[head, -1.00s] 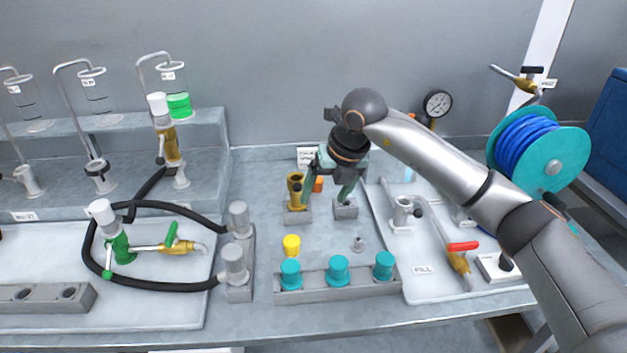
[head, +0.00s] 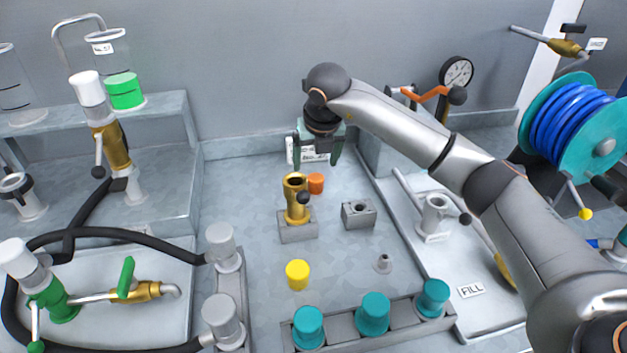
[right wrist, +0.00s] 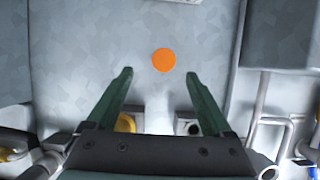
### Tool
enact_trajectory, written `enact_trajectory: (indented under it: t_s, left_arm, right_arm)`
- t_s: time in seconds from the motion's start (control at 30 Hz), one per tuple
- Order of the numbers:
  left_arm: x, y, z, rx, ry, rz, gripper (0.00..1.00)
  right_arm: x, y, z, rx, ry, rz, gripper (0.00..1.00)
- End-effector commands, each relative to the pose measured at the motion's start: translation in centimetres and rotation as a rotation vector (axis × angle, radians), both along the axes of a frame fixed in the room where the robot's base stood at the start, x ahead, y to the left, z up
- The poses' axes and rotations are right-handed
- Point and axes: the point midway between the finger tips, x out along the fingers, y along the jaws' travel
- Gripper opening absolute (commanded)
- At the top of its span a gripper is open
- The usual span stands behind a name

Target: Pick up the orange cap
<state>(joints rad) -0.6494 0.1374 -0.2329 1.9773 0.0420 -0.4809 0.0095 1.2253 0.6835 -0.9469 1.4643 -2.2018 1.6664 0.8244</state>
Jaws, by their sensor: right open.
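The orange cap (head: 316,183) stands on the bench just behind the brass fitting (head: 296,203), which is on a grey block. In the right wrist view the orange cap (right wrist: 163,60) is a round disc on bare metal, beyond the fingertips and roughly centred between them. My right gripper (head: 318,162) is open and empty, with green fingers pointing down. It appears above and behind the cap in the head view, apart from it. The same gripper shows in the right wrist view (right wrist: 157,72). My left gripper is not in view.
A grey block with a hole (head: 358,214) stands right of the brass fitting. A yellow cap (head: 297,274) and a small grey nozzle (head: 383,263) are nearer. Teal caps (head: 372,313) sit in a front rack.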

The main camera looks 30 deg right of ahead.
Motion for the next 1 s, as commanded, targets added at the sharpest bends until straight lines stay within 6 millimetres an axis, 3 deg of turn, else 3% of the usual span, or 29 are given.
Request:
enact_trajectory:
  t_s: [0.1, 0.37, 0.6, 0.93, 1.0]
  left_arm:
    - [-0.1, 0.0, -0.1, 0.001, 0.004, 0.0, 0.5]
    - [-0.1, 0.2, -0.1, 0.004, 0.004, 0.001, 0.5]
    - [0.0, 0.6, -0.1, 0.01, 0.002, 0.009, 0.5]
    - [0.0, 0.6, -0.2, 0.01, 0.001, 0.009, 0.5]
    - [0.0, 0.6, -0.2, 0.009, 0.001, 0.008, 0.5]
  right_arm:
    - [0.7, -0.1, -1.9, 0.001, 0.002, 0.002, 0.85]
    - [1.4, -0.6, -3.8, 0.001, 0.002, 0.0, 0.85]
    - [2.5, -1.4, -7.1, 0.001, 0.003, 0.002, 0.85]
    - [2.9, -1.5, -7.8, 0.0, 0.0, 0.002, 0.85]
    - [2.9, -1.5, -7.8, 0.0, 0.0, 0.002, 0.78]
